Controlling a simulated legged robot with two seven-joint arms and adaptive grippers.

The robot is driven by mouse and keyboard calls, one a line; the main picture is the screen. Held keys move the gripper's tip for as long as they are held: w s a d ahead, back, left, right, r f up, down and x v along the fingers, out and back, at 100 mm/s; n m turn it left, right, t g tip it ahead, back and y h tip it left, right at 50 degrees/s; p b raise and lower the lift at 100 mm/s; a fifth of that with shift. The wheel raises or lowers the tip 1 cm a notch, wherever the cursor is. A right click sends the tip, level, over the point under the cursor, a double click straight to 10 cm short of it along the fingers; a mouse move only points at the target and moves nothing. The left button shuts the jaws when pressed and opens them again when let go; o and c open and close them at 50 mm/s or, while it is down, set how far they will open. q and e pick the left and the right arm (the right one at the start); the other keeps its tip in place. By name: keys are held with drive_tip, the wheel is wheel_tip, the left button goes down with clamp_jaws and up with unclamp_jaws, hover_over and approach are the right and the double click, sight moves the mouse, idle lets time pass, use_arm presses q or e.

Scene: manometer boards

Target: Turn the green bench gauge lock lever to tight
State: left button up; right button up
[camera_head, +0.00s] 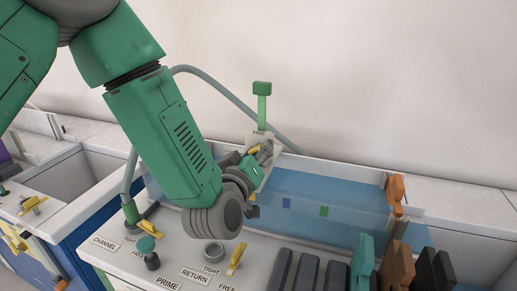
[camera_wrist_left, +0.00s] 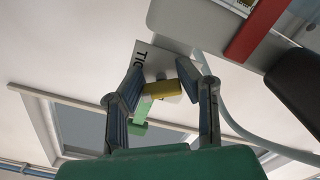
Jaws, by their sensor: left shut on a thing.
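In the left wrist view the yellow lever (camera_wrist_left: 166,89) lies between the fingers, in front of the plate (camera_wrist_left: 152,62), whose visible letters begin "TI". A green piece (camera_wrist_left: 140,122) shows beside it. My left gripper (camera_head: 262,155) is shut on the yellow lever. Its fingers (camera_wrist_left: 170,75) also show in the wrist view. My wrist hides part of the plate in the head view. My right gripper is out of view.
A blue tray (camera_head: 330,195) lies behind the grey bench top, with a clamp-like orange piece (camera_head: 395,193) at its right. Several upright coloured blocks (camera_head: 361,262) fill the front right.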

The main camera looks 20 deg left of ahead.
use_arm(q)
drive_tip(key=m, duration=0.3)
drive_tip(key=r+m+p, duration=0.1)
drive_tip(key=m, duration=0.1)
drive_tip(key=shift+w+d, duration=0.15)
drive_tip(key=shift+d, duration=0.1)
clamp_jaws()
drive_tip(key=shift+a+m, duration=0.1)
drive_tip(key=shift+m, duration=0.6)
drive_tip(key=o, duration=1.2)
unclamp_jaws()
drive_tip(key=shift+s+f, duration=0.1)
drive_tip(key=shift+s, duration=0.15)
drive_tip(key=shift+f, duration=0.15)
drive_tip(key=shift+s, duration=0.3)
drive_tip(key=s, duration=1.1)
drive_tip(key=shift+s+a, duration=0.15)
